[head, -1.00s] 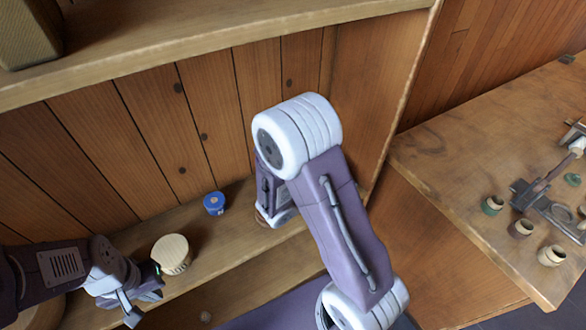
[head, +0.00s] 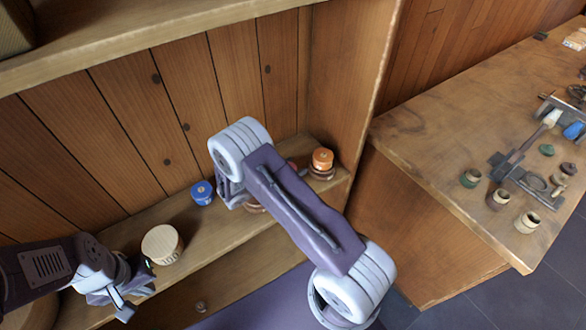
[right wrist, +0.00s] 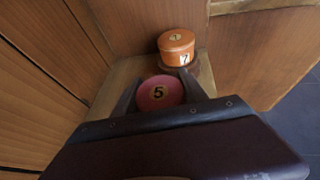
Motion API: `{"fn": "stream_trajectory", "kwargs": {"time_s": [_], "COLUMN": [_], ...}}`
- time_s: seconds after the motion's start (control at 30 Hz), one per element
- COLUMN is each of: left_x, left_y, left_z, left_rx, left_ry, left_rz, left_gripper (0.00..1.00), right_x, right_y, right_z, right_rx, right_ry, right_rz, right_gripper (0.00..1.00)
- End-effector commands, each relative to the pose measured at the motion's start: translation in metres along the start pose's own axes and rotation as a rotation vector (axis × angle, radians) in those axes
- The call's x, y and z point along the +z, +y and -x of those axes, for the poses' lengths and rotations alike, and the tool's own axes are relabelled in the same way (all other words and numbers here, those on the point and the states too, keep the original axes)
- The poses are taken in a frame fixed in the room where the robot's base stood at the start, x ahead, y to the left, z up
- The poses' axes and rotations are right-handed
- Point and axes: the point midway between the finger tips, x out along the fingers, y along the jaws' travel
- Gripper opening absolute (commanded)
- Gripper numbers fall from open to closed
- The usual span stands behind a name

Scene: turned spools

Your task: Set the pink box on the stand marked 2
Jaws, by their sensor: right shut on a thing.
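The pink box (right wrist: 158,92) is round, with a 5 on its top, and sits between the fingers of my right gripper (right wrist: 160,98) in the right wrist view. My right gripper is shut on it. In the head view my right arm covers most of it; a bit of pinkish red (head: 293,165) shows behind the arm. My left gripper (head: 138,290) is at the lower left, beside a pale round box (head: 162,244); its jaw opening is unclear. No mark 2 is legible. A brown round stand (head: 255,206) is partly hidden by my right arm.
An orange round box (head: 322,158), marked 7 on its side, sits on a brown stand (head: 322,173) at the shelf's right end. A blue box (head: 202,192) stands near the back planks. The side table (head: 430,150) holds several small pots and tools.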

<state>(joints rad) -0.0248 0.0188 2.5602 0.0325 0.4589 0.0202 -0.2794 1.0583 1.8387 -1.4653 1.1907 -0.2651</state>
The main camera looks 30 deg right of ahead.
Motion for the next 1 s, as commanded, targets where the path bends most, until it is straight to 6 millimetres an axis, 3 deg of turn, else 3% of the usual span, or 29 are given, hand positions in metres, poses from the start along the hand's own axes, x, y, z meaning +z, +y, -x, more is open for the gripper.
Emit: {"fn": "stream_trajectory", "kwargs": {"time_s": [0.43,0.47,0.53,0.87,1.0], "left_x": [0.000,0.000,0.000,0.000,0.000], "left_y": [0.000,0.000,0.000,0.000,0.000], "left_z": [-0.004,-0.003,-0.003,0.002,-0.003], "left_rx": [0.000,0.000,0.000,0.000,0.000], "left_ry": [0.000,0.000,0.000,0.000,0.000], "left_rz": [0.000,0.000,0.000,0.000,0.000], "left_gripper": [0.00,0.00,0.00,0.00,0.00], "right_x": [-0.012,-0.011,-0.011,-0.006,-0.008], "right_y": [0.000,0.000,0.000,0.000,0.002], "right_z": [-0.005,-0.005,-0.005,-0.003,0.020], "right_rx": [0.001,0.001,0.001,0.001,0.007], "right_ry": [-0.001,-0.001,-0.001,-0.001,-0.001], "right_rz": [-0.002,-0.002,-0.002,-0.002,-0.001], "right_gripper": [0.11,0.56,0.72,0.72,0.72]}}
